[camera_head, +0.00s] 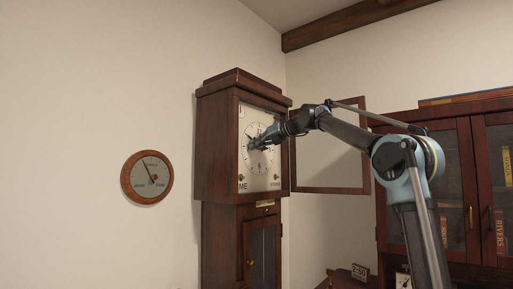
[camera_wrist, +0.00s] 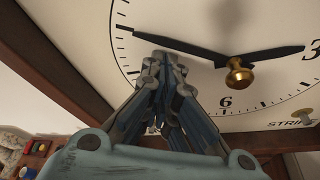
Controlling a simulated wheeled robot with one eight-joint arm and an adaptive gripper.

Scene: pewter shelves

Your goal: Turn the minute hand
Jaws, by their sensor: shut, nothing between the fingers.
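The tall dark wooden clock (camera_head: 216,150) has a white face (camera_head: 271,111) that my arm partly covers. In the wrist view, the long black minute hand (camera_wrist: 175,42) runs from the brass centre knob (camera_wrist: 239,75) toward the upper left. The shorter black hour hand (camera_wrist: 280,52) points right toward the 3. My gripper (camera_head: 256,144) is at the face in the head view. In the wrist view my gripper (camera_wrist: 165,60) is shut and empty, with its fingertips just below the minute hand. I cannot tell whether they touch it.
The clock's framed door (camera_head: 331,188) stands open to the right of the face, behind my arm. A round wall dial (camera_head: 148,178) hangs to the left. A dark glazed bookcase (camera_head: 455,134) stands at the right.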

